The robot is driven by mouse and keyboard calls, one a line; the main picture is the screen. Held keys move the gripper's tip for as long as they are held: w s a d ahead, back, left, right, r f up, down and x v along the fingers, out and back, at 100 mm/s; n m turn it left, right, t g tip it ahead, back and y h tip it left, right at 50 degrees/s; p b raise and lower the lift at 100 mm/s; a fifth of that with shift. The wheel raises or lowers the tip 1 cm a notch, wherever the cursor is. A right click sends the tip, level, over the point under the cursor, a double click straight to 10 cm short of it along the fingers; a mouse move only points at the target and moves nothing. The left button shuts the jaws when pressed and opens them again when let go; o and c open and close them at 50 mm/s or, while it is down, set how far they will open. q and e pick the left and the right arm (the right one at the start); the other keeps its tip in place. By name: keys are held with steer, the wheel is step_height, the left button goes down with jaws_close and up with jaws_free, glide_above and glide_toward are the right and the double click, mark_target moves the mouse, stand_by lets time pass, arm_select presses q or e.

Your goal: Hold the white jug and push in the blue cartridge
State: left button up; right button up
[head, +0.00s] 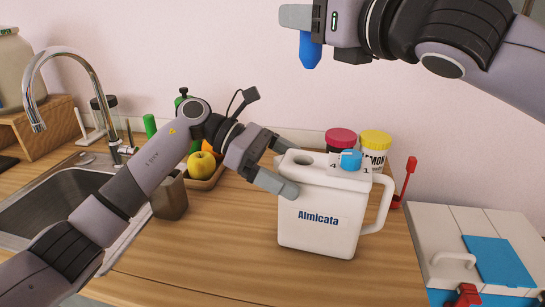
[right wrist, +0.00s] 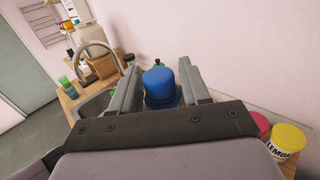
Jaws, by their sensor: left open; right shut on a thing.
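The white jug (head: 320,222), marked "Almicata", stands upright on the wooden counter. Its top has a dark round opening (head: 304,159) at the left and a blue cap (head: 350,160) at the right; its handle is on the right side. My left gripper (head: 284,167) is open at the jug's upper left, one finger in front of the jug's corner and the other behind it. I cannot tell whether they touch. My right gripper (head: 311,20) is shut on the blue cartridge (head: 309,52), high above the jug. The cartridge also shows between the fingers in the right wrist view (right wrist: 160,84).
A red-lidded jar (head: 340,139) and a yellow-lidded jar (head: 375,150) stand close behind the jug. A tray with fruit (head: 205,175) and a sink (head: 60,190) are at the left. A white and blue box (head: 480,245) is at the right. The counter before the jug is clear.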

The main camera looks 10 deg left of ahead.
mark_target(306, 177)
arm_select(q)
steer(key=shift+x, duration=1.65)
steer(key=c, duration=1.3)
arm_select(e)
step_height(306, 177, down, 8)
